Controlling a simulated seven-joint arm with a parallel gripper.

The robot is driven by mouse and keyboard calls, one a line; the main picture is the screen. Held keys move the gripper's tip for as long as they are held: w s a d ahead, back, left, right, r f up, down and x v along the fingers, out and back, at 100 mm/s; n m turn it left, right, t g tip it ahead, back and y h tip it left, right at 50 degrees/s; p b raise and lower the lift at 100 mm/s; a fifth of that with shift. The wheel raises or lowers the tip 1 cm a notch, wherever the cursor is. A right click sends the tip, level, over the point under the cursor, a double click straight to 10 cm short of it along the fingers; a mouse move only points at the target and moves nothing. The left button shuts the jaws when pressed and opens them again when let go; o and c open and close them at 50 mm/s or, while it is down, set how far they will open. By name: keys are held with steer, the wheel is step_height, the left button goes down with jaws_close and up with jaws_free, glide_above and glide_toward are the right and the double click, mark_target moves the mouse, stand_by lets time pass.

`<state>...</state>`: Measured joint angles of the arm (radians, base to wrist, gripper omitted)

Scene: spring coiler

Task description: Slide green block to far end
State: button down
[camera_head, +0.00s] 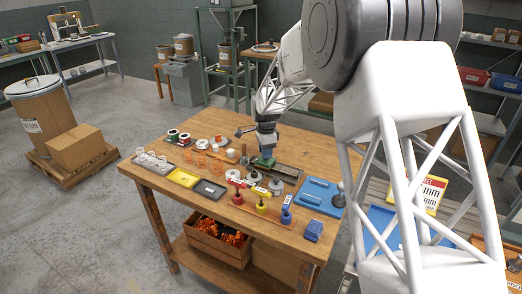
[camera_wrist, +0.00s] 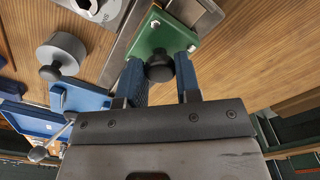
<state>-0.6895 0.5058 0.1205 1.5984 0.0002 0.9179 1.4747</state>
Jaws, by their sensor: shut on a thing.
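The green block (camera_head: 264,162) sits on a dark metal rail (camera_head: 288,171) on the wooden bench. In the wrist view the green block (camera_wrist: 160,36) shows light corner bolts and a round black knob (camera_wrist: 159,69). The rail (camera_wrist: 203,14) runs diagonally under it. My gripper (camera_head: 266,151) is directly above the block. In the wrist view the blue fingers of my gripper (camera_wrist: 160,76) are on both sides of the knob, shut on it. In the head view, the gripper hides part of the block.
A blue tray (camera_head: 318,196) lies right of the rail. Red, yellow and blue handled pieces (camera_head: 262,207) stand in front. A grey cylinder with a knob (camera_wrist: 62,54) is near the block in the wrist view. Spools and trays crowd the bench's left.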

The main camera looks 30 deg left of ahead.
steer(key=d, duration=1.1)
steer(key=c, duration=1.1)
jaws_free()
steer(key=o, duration=0.3)
step_height(320, 180, up, 8)
steer(key=shift+f, duration=0.1)
